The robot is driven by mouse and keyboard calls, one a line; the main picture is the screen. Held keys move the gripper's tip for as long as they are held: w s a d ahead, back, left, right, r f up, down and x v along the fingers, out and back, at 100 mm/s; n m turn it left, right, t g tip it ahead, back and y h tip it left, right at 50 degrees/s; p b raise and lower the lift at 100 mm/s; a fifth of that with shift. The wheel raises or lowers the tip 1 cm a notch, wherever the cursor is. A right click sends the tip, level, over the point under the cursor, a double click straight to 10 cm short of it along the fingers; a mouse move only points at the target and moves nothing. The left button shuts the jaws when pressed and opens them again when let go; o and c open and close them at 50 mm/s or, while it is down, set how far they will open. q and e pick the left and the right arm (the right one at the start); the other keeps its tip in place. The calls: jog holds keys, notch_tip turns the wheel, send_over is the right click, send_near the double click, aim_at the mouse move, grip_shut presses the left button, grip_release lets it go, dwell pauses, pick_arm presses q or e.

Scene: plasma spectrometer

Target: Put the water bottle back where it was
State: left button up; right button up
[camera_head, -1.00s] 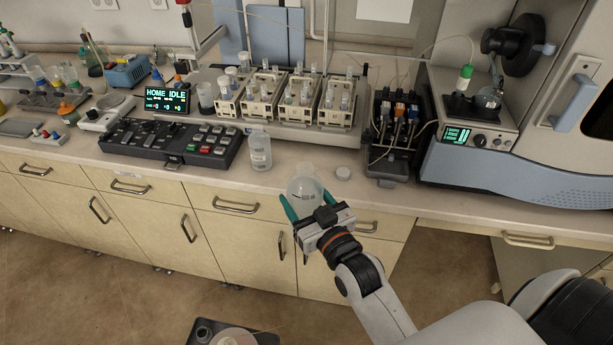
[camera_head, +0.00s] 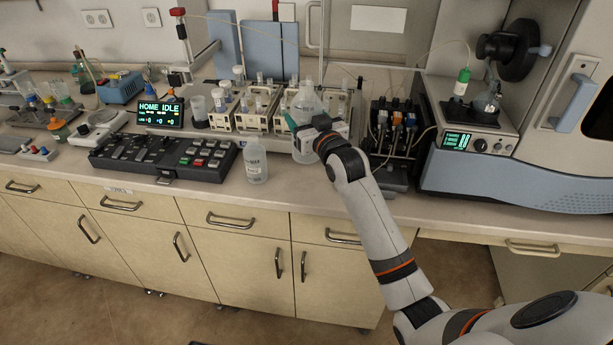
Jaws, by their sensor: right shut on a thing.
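My right gripper (camera_head: 308,122) is shut on a translucent plastic bottle, taken as the water bottle (camera_head: 305,100), and holds it upright over the bench in front of the sample racks. A second translucent bottle (camera_head: 255,162) with a label stands on the bench near the front edge, left of the gripper. My left gripper is not in view.
Sample racks (camera_head: 258,112) stand behind the held bottle. A black control panel (camera_head: 165,152) lies to the left, and a pump unit (camera_head: 390,135) and a large blue-grey instrument (camera_head: 500,185) stand to the right. Bare bench top (camera_head: 300,190) shows along the front edge.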

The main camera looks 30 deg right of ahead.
notch_tip(320, 180, down, 9)
jog(key=shift+f+p, duration=0.1)
jog(key=shift+p, duration=0.3)
jog(key=o, duration=1)
jog(key=shift+f, duration=0.25)
jog(key=o, duration=0.4)
jog(key=shift+s, duration=0.1)
jog(key=shift+o, duration=0.2)
jog(key=shift+r, duration=0.15)
jog(key=s+b, duration=0.1)
jog(key=s, duration=1.1)
jog(key=shift+a, duration=0.35)
